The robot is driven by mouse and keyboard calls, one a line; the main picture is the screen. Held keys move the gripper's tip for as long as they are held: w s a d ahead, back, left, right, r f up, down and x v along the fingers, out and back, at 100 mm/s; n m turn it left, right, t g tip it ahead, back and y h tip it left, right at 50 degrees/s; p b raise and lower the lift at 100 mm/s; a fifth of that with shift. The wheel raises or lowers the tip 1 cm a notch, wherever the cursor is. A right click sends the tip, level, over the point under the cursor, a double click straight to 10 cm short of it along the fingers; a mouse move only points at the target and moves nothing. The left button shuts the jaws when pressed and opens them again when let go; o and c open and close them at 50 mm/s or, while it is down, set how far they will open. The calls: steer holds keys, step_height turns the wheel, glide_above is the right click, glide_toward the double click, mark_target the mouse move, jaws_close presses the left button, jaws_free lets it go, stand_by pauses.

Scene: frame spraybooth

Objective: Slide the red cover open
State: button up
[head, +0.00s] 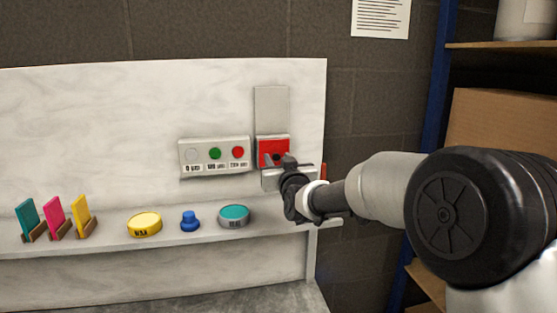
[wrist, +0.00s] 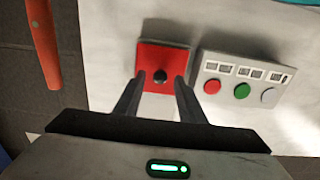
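The red cover (head: 267,146) is a square plate on the white panel, below a bare grey upright strip (head: 271,107) in the head view. In the wrist view the red cover (wrist: 151,60) has a small black knob (wrist: 160,76) on it. My gripper (head: 277,161) is in front of the cover, and its fingers hide part of the cover's lower area in the head view. In the wrist view my gripper (wrist: 160,84) is open, with one finger on each side of the knob. I cannot tell whether the fingertips touch the cover.
A button box (head: 214,156) with white, green and red buttons sits left of the cover. The ledge (head: 110,238) holds coloured cards, a yellow tin (head: 145,225), a blue knob (head: 189,221) and a teal tin (head: 234,217). A blue shelf post (head: 438,80) stands right.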

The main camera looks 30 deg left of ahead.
steer(key=shift+w+a, duration=0.45)
steer(key=shift+w, duration=0.1)
jaws_close()
step_height(320, 180, up, 8)
steer(key=p, duration=0.2)
steer(key=shift+p, duration=0.3)
steer(key=shift+r, duration=0.1)
jaws_free()
